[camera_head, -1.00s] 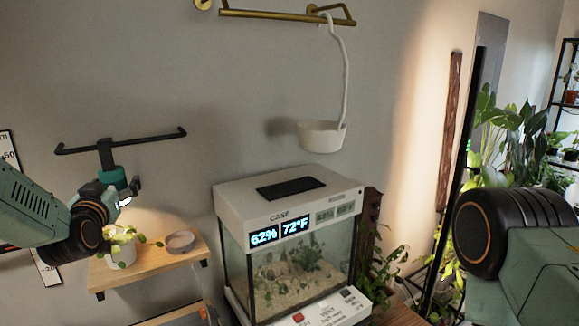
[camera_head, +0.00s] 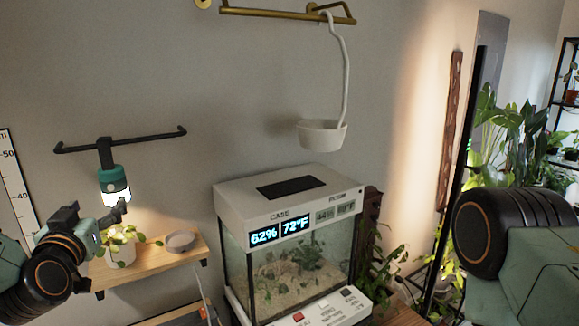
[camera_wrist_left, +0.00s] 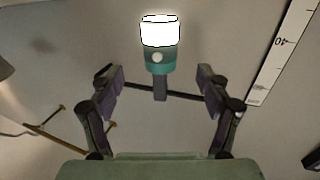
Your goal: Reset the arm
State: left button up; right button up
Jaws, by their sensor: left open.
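My left gripper (camera_head: 117,212) is in the lower left of the head view, just below and beside a lit lamp with a teal body (camera_head: 113,181). The lamp hangs from a black wall bar (camera_head: 122,140). In the left wrist view my left gripper (camera_wrist_left: 160,83) is open and empty, its two fingers spread wide. The lamp (camera_wrist_left: 159,50) shows beyond the fingers with a gap, its bright end at the top of that view. My right arm comes in at the right of the head view; its gripper is out of view.
A wooden shelf (camera_head: 155,268) holds a white potted plant (camera_head: 121,253) and a grey dish (camera_head: 180,241) near my left gripper. A glass terrarium (camera_head: 298,275) stands at centre. A white pot (camera_head: 321,134) hangs from a brass rail (camera_head: 280,15).

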aim_at(108, 181)
pick_arm(q)
jog(key=x, duration=1)
jog(key=shift+w+a, duration=0.1)
jog(key=shift+w, duration=0.2)
jog(key=shift+w+r+p, duration=0.15)
jog(key=shift+r+p, duration=0.7)
jog(key=shift+r, duration=0.15)
jog(key=v, duration=0.2)
jog(key=p+v, duration=0.1)
jog(key=v, duration=0.2)
jog(key=d+v, duration=0.1)
jog(key=v, duration=0.1)
jog(key=shift+s+d+p, duration=0.1)
jog(key=shift+s+p, duration=0.1)
jog(key=shift+p, duration=0.1)
jog(key=shift+m+h, duration=0.6)
jog(key=shift+h, duration=0.3)
jog(key=d+f, duration=0.1)
jog(key=s+d+f+b, duration=0.1)
jog(key=d+f+b, duration=0.1)
jog(key=shift+s+f, duration=0.35)
